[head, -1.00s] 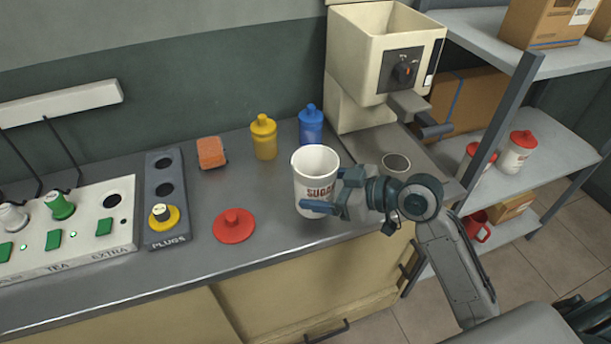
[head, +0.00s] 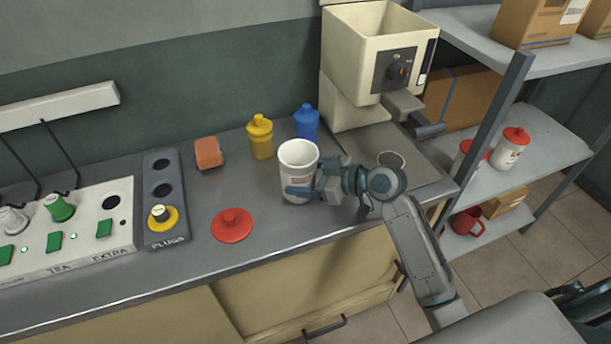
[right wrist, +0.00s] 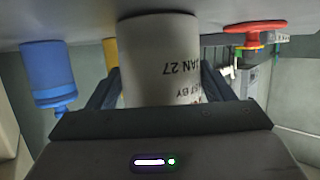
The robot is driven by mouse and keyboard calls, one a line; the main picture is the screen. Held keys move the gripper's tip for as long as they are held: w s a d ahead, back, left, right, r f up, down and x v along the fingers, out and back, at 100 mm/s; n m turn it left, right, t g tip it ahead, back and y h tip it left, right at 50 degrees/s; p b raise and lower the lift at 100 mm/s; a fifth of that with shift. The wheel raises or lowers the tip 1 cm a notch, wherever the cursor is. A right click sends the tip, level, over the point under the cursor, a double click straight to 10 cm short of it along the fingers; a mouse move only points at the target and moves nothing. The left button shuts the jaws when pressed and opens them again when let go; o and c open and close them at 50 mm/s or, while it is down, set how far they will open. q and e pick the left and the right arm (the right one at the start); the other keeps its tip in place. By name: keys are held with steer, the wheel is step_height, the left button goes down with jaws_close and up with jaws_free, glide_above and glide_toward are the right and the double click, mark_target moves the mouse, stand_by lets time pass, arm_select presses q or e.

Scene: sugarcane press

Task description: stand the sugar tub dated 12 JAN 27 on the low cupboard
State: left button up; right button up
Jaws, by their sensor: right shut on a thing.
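A white, open-topped sugar tub (head: 298,158) is at the middle of the counter, upright, with its red lettering partly covered by my fingers. My right gripper (head: 307,189) is shut around its side. In the right wrist view, which is upside down, the tub (right wrist: 158,60) stands between the fingers and shows "JAN 27"; the day is out of sight. I cannot tell whether its base touches the counter. Two more white tubs with red lids, one clear (head: 510,148) and one partly behind the post (head: 468,158), stand on the shelf. My left gripper is not in view.
The steel counter (head: 190,270) has cupboard doors (head: 300,285) below. A red lid (head: 232,225) lies left of the tub. Yellow (head: 260,140) and blue (head: 306,125) bottles stand behind it. The cream press (head: 370,60) is at the back right. A red mug (head: 468,221) sits lower.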

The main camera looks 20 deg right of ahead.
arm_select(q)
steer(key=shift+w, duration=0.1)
arm_select(e)
steer(key=shift+f, duration=0.1)
steer(key=o, duration=1.3)
steer(key=shift+s+d+r, duration=0.25)
steer(key=shift+s+d, duration=0.2)
steer(key=shift+d, duration=0.05)
steer(key=b+v, duration=0.1)
steer(key=v, duration=0.7)
steer(key=shift+s+d+r, duration=0.1)
steer(key=shift+s+d, duration=0.05)
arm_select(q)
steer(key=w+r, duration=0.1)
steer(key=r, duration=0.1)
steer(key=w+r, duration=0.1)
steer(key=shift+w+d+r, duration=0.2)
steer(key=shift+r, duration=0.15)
arm_select(e)
steer(key=shift+v, duration=1.1)
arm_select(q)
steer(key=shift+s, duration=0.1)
arm_select(e)
steer(key=shift+r, duration=0.1)
